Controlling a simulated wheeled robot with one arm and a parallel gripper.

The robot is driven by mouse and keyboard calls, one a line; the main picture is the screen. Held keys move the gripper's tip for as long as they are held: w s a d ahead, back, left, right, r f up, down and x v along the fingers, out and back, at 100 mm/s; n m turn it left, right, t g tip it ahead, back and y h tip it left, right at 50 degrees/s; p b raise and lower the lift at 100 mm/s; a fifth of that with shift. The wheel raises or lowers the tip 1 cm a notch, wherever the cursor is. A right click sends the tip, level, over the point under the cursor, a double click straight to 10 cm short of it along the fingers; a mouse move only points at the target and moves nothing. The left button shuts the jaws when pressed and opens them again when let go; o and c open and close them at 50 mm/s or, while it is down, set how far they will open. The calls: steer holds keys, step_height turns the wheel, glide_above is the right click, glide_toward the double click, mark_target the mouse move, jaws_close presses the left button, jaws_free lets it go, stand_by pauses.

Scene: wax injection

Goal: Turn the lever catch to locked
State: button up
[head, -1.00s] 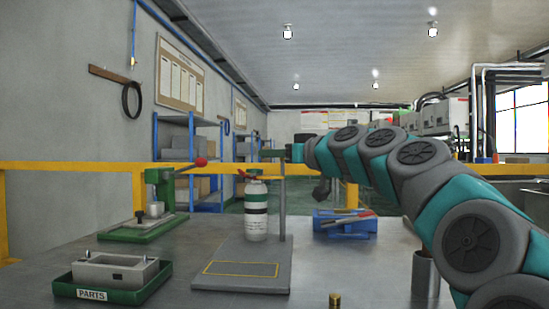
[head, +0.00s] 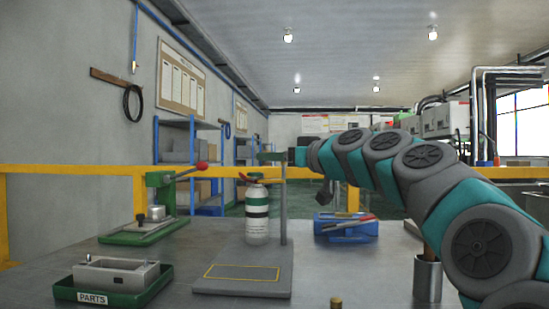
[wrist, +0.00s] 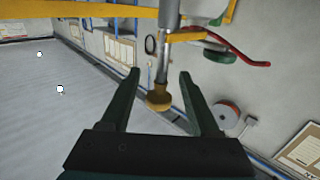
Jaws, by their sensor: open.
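A lever with a red knob (head: 202,165) reaches up and right from a green bench press (head: 160,205) at the left of the table. I cannot tell for certain whether this is the lever catch. A white bottle with green bands (head: 257,215) has a small red handle on top and stands beside a grey post (head: 283,205). My gripper (head: 268,157) is at the post's top, apart from the red knob. In the wrist view my gripper (wrist: 163,95) is open, with a brass-tipped rod (wrist: 160,97) showing between its fingers; contact is unclear. A red lever (wrist: 240,52) shows beyond them.
A green parts tray (head: 110,295) holds a grey block at front left. A blue box with tools (head: 345,229) stands right of the post. A grey cup (head: 427,280) is near my arm. A grey base plate (head: 240,281) lies in the middle.

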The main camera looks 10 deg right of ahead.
steer(key=v, duration=0.7)
stand_by(0.4)
